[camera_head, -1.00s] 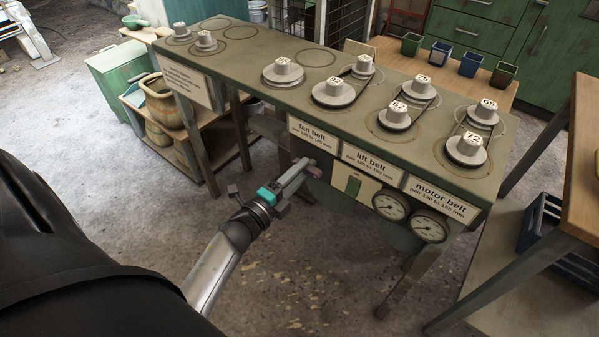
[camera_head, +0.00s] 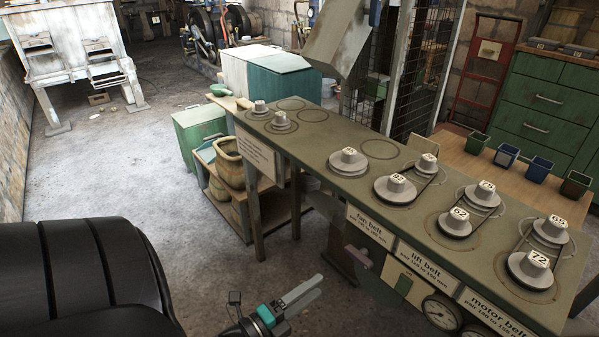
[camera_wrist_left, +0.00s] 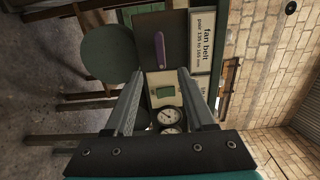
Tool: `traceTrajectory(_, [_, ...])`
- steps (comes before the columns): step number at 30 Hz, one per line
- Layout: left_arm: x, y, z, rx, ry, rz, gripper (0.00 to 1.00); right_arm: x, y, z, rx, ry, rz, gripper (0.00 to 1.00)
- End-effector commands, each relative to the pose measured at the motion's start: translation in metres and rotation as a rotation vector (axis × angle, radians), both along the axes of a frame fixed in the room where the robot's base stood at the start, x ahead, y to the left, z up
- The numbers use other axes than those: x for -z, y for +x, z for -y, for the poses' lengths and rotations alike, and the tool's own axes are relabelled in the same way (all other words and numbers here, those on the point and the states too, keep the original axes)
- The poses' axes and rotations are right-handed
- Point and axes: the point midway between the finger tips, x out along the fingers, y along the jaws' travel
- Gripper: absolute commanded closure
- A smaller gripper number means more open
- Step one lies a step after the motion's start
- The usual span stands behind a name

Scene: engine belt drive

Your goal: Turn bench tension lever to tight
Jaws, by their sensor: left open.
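The tension lever, a short purple bar (camera_head: 359,257), sits on the front of the green workbench (camera_head: 330,165), left of the small green window panel. It lies along the bench front below the "fan belt" label. In the left wrist view the lever (camera_wrist_left: 160,50) shows beyond the fingertips, roughly between them. My left gripper (camera_head: 318,283) is open and empty, in front of the bench and apart from the lever. Its two fingers also show in the left wrist view (camera_wrist_left: 160,76). Any tight or loose marking cannot be read. My right gripper is not in view.
Numbered pulleys (camera_head: 487,193) with belts stand on the bench top. Gauges (camera_head: 440,312) sit on its front, right of the lever. A low wooden shelf with pots (camera_head: 229,160) stands at the bench's left end. The floor (camera_head: 130,180) to the left is clear.

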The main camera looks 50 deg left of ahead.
Motion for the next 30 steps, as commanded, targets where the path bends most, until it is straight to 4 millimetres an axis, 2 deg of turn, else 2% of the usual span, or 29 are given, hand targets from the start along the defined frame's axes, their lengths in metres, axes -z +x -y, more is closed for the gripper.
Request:
traceTrajectory(3, [0.0,-0.018,-0.002,-0.001,-0.001,-0.003,0.45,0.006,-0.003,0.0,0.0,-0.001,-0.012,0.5])
traceTrajectory(9, [0.0,-0.031,-0.002,0.0,0.0,-0.001,0.45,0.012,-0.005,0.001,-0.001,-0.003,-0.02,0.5])
traceTrajectory(26, [0.0,-0.031,-0.002,0.0,0.0,0.0,0.45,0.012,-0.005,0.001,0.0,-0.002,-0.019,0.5])
traceTrajectory(30, [0.007,-0.029,-0.002,-0.016,-0.05,-0.028,0.45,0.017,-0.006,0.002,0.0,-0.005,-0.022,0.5])
